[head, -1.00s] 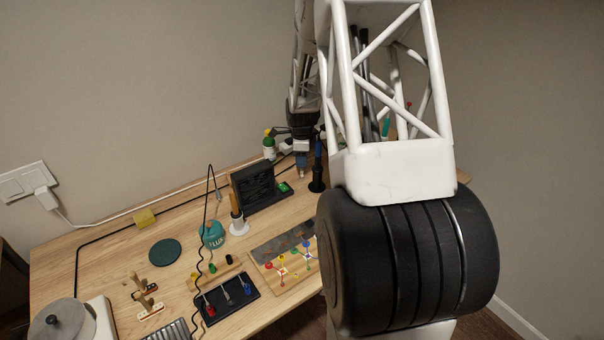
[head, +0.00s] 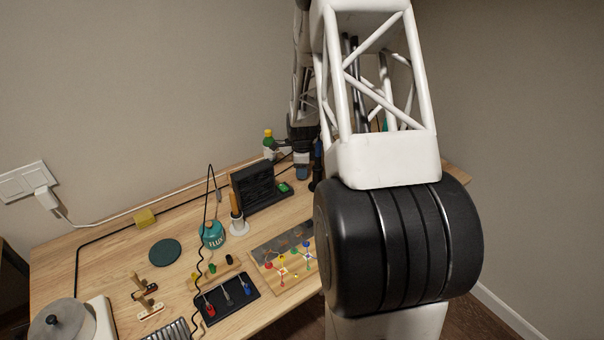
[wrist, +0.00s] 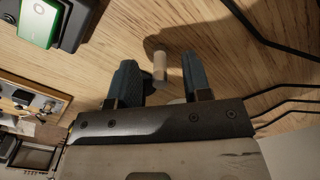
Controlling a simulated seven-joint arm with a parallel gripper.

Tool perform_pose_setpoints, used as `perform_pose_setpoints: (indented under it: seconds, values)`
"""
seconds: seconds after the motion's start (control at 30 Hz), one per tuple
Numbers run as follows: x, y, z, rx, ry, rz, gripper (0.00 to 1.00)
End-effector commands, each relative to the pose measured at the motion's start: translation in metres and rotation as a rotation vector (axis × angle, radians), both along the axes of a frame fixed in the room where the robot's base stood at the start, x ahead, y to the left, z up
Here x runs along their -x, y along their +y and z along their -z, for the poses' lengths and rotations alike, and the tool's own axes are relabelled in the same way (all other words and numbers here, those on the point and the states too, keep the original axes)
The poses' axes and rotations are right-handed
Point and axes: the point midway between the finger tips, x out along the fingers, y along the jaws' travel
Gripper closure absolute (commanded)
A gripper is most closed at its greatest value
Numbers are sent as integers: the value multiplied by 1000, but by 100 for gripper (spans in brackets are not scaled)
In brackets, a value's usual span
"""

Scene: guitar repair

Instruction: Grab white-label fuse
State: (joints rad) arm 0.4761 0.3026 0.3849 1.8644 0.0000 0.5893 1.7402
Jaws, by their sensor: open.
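In the wrist view a small pale cylinder (wrist: 160,68) is over the wood tabletop, between the lines of my two blue fingertips. It looks like a fuse, but I cannot read its label. My gripper (wrist: 160,80) is open, with a finger on each side of the cylinder and visible gaps. In the head view my gripper (head: 302,168) is low over the back of the bench, partly hidden by my arm. I cannot make out the fuse there.
A black rack (head: 252,188) with a green piece (head: 285,187) stands left of my gripper. A bottle with a green and yellow cap (head: 268,141) is behind. A flux jar (head: 212,235) and a board with coloured parts (head: 284,262) are nearer the front. Dark cables (wrist: 285,100) run at right.

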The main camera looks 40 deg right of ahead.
Motion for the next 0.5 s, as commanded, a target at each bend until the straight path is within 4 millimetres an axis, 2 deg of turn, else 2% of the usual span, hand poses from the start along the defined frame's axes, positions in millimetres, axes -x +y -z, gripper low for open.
perform_pose_setpoints:
  seconds: [0.37, 0.5]
  values:
    - [0, 0, 0, 0, 0, 0, 55]
    - [0, 0, 0, 0, 0, 0, 74]
